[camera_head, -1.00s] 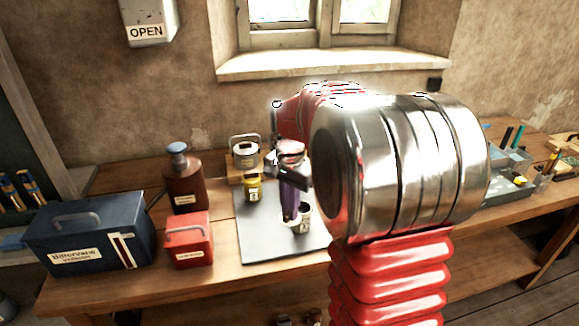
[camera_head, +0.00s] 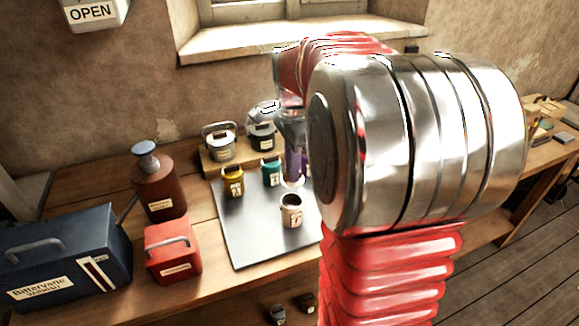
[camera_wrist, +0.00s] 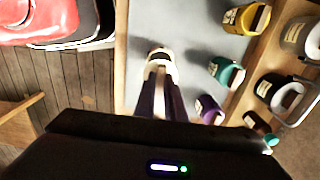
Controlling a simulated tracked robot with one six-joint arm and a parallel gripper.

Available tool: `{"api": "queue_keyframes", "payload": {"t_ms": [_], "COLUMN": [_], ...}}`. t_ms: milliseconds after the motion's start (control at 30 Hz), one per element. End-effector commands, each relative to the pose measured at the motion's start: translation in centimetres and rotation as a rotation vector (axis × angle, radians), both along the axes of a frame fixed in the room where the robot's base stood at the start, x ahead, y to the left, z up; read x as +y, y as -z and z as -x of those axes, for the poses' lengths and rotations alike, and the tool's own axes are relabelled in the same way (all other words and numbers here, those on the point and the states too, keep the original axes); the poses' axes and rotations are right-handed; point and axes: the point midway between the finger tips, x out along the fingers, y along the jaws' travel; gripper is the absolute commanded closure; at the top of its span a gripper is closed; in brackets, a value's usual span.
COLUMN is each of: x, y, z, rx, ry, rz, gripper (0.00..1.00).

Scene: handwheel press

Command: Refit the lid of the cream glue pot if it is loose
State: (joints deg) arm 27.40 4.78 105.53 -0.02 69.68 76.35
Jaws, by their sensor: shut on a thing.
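The cream glue pot (camera_head: 291,212) stands upright on the grey mat (camera_head: 245,235). Its top shows a dark opening with no lid on it. My gripper (camera_head: 293,182) has dark purple fingers and hangs just behind and above the pot in the head view. In the wrist view my gripper (camera_wrist: 162,68) is shut, its fingers close together with a pale piece at their tips. This looks like the cream lid, but it is small and partly hidden by the fingers. The pot (camera_wrist: 158,52) shows just past the fingertips in the wrist view.
A yellow pot (camera_head: 232,181) and a teal pot (camera_head: 271,172) stand at the mat's back; a purple pot (camera_wrist: 208,108) is beside them. Two larger handled pots stand on a wooden riser (camera_head: 215,165). A red box (camera_head: 172,252), brown bottle (camera_head: 158,185) and blue toolbox (camera_head: 65,255) stand left.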

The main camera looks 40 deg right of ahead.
Motion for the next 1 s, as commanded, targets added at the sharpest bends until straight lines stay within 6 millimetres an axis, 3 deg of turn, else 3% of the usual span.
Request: {"api": "queue_keyframes", "payload": {"t_ms": [367,1000], "x": [0.1,0.1], "y": [0.9,5.3], "z": [0.0,-0.1], "rx": [0.001,0.001], "ry": [-0.003,-0.004], "rz": [0.000,0.000], "gripper": [1.00,1.00]}}
